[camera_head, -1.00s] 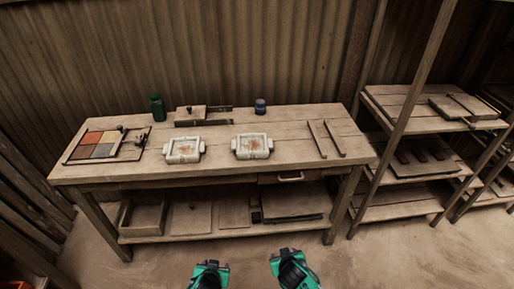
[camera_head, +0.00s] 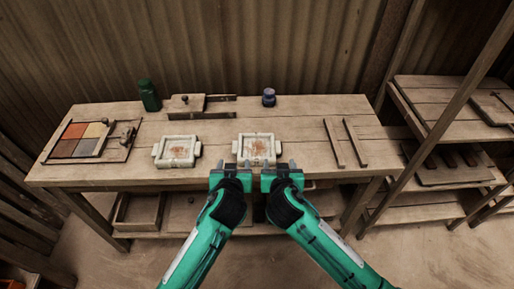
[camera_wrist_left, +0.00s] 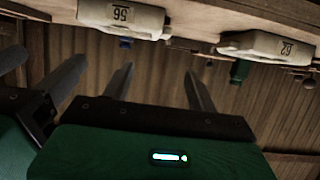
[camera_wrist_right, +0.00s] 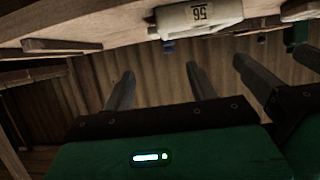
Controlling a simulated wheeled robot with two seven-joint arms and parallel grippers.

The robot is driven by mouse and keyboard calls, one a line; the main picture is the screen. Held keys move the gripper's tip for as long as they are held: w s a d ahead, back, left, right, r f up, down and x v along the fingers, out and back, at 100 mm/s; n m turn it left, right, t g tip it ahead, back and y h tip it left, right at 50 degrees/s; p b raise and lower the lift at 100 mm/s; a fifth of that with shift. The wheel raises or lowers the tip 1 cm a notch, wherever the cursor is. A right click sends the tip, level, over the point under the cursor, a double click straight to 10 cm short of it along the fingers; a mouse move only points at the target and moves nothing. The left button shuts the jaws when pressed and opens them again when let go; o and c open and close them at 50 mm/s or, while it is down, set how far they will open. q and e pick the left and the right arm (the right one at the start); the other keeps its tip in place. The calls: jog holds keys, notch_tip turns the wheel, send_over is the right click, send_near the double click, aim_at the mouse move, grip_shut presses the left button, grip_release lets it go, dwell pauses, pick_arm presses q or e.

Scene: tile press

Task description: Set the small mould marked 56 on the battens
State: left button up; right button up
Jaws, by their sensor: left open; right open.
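The small mould marked 56 (camera_head: 257,149) is a pale square frame with side lugs, flat on the bench right of centre. Its label shows upside down in the left wrist view (camera_wrist_left: 120,15) and right wrist view (camera_wrist_right: 199,16). A similar mould marked 62 (camera_head: 178,151) sits to its left. Two dark battens (camera_head: 333,143) lie parallel on the bench further right. My left gripper (camera_head: 230,168) and right gripper (camera_head: 282,168) are open and empty, side by side at the bench's front edge, just short of mould 56 and apart from it.
A tray of coloured tiles (camera_head: 88,140) lies at the bench's left end. A green bottle (camera_head: 149,96), a small board with dark strips (camera_head: 187,104) and a blue jar (camera_head: 269,98) stand at the back. Bench top between mould 56 and the battens is clear. Shelving (camera_head: 445,98) stands right.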

aim_at(276, 141)
pick_arm(q)
jog(key=x, duration=1.4)
jog(key=shift+s+f, duration=0.1)
pick_arm(e)
jog(key=x, duration=1.4)
jog(key=shift+s+f, duration=0.1)
pick_arm(q)
grip_shut()
pick_arm(e)
grip_shut()
